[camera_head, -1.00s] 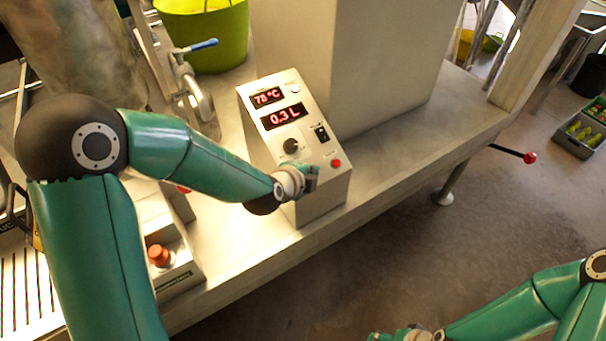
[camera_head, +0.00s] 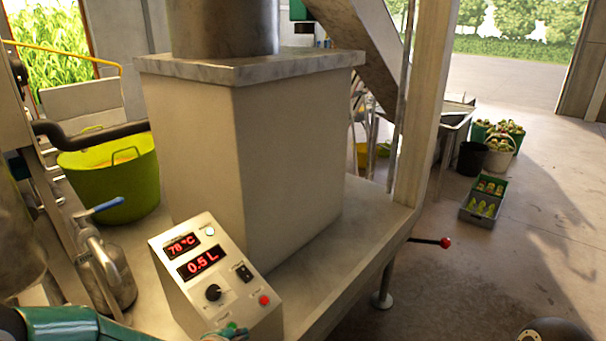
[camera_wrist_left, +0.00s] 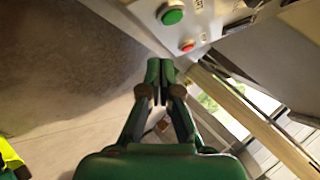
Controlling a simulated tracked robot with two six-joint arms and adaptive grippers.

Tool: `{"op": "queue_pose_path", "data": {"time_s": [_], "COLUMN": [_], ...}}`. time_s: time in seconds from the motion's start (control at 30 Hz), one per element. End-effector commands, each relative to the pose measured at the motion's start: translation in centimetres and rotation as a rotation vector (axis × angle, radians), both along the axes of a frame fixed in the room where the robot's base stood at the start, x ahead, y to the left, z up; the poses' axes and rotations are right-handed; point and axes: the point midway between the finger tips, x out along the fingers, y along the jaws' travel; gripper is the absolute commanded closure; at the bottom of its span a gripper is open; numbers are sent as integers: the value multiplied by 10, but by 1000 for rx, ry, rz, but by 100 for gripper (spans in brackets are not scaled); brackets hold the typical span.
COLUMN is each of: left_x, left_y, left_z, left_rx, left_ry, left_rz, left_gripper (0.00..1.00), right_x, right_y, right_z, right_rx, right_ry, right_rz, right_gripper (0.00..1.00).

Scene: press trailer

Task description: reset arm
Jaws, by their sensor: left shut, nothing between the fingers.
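My left arm comes in at the bottom left of the head view, and its gripper (camera_head: 228,334) is at the bottom edge, at the low front of the control box (camera_head: 215,285). Most of that gripper is cut off there. In the left wrist view my left gripper (camera_wrist_left: 160,78) has its green fingers together with nothing between them. A green button (camera_wrist_left: 172,16) and a red button (camera_wrist_left: 187,45) on the box lie beyond the fingertips; I cannot tell whether they touch. The box's displays (camera_head: 200,262) read 78 °C and 0.5 L. My right gripper is out of view.
The box stands on a metal bench (camera_head: 330,255) beside a large pale block (camera_head: 245,150). A steel valve with a blue handle (camera_head: 100,210) and a yellow-green tub (camera_head: 115,180) are at the left. A red-knobbed lever (camera_head: 445,242) sticks out at right.

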Motion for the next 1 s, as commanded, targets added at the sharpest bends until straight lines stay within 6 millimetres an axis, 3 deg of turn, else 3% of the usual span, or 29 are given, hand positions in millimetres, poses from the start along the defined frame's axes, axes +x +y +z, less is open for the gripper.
{"op": "queue_pose_path", "data": {"time_s": [0.03,0.17,0.3,0.5,0.7,1.0], "left_x": [-11,-49,-103,-182,-228,-237], "left_y": [-2,-6,-14,-25,-33,-35], "left_z": [-22,-78,-135,-189,-209,-212], "left_rx": [-64,-278,-503,-719,-803,-818], "left_ry": [67,270,519,824,979,1007], "left_rz": [47,238,519,956,1241,1309], "left_gripper": [100,100,100,100,100,100], "right_x": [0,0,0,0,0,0], "right_y": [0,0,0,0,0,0], "right_z": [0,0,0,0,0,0], "right_rx": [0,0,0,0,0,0], "right_ry": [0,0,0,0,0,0], "right_rz": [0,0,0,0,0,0], "right_gripper": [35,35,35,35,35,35]}}
